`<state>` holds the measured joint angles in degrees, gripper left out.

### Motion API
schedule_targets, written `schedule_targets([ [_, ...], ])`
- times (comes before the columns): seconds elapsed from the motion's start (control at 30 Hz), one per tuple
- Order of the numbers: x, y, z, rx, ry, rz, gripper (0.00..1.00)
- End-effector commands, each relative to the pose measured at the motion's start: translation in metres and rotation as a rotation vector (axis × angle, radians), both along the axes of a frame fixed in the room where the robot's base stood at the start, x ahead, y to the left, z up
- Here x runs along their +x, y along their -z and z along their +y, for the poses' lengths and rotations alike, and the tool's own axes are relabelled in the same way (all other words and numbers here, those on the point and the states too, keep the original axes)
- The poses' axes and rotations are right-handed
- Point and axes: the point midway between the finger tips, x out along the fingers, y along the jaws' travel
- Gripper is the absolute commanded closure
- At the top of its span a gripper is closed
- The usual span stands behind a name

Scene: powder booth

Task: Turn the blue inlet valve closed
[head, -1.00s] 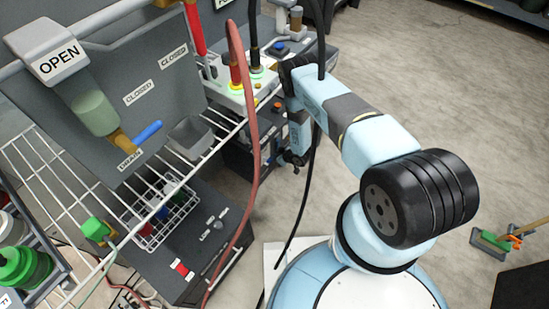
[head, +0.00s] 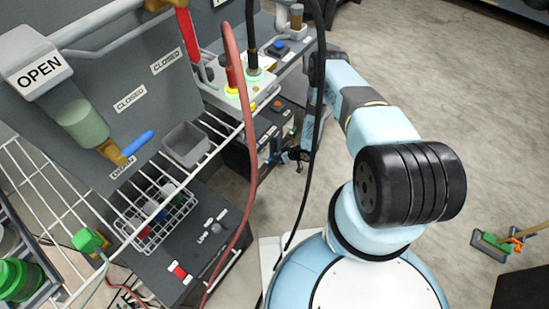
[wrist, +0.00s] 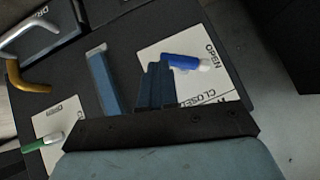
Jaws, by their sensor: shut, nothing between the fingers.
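The blue valve handle (wrist: 180,61) lies across a white plate (wrist: 160,48) marked OPEN and CLOSED in the wrist view. Its pale hub is at the handle's right end, near the OPEN label; CLOSED is printed lower on the plate. My gripper (wrist: 156,68) is shut and empty. Its fingertips show just below and left of the blue handle; I cannot tell whether they touch it. In the head view my gripper (head: 296,155) is small and dark beside the low equipment box, and I cannot make out this handle there.
A green handle (wrist: 40,144) on another labelled plate and a bent metal pipe (wrist: 25,40) lie left in the wrist view. In the head view, a red hose (head: 243,120) and wire shelf (head: 80,215) stand left of my arm. Open floor lies right.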

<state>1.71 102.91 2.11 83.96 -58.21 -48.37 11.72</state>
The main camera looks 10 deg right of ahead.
Motion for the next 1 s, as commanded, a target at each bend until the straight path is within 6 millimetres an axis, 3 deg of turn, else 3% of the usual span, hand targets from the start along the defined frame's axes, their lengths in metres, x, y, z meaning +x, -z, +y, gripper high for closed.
schedule_targets([
  [1.0,0.005,0.027,-0.004,0.038,0.005,0.037,1.0],
])
